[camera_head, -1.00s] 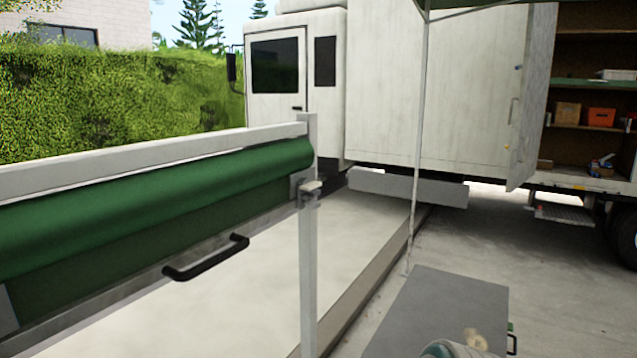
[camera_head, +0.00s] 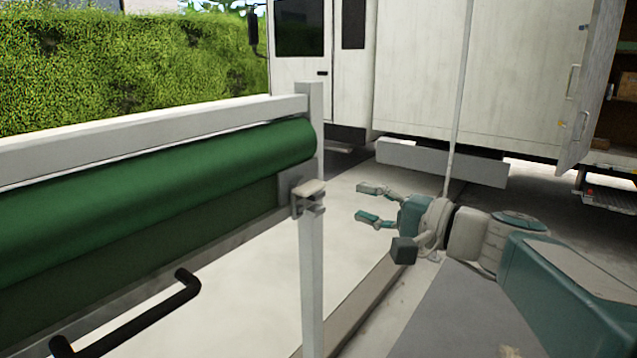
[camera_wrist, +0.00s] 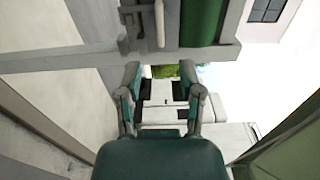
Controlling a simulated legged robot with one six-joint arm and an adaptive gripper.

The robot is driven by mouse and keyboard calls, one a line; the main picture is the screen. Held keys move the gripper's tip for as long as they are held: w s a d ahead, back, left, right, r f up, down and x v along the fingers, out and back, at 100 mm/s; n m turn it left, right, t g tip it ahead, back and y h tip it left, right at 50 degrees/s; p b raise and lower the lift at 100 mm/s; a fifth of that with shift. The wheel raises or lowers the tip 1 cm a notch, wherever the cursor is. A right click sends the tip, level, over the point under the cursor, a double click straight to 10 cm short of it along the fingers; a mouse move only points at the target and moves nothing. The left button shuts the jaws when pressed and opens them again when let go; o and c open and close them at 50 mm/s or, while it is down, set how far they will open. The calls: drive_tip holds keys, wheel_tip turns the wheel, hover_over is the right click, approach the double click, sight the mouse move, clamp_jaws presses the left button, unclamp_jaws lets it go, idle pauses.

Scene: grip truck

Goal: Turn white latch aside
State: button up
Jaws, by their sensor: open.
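Nothing hides the latch in the head view.
A thin pale pole (camera_head: 459,100) stands behind my arm. A white truck (camera_head: 420,70) with an open door is at the back. The pale floor beyond the post is clear.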

sight(318, 191)
drive_tip(key=x, duration=1)
drive_tip(key=shift+a, duration=0.4)
clamp_jaws()
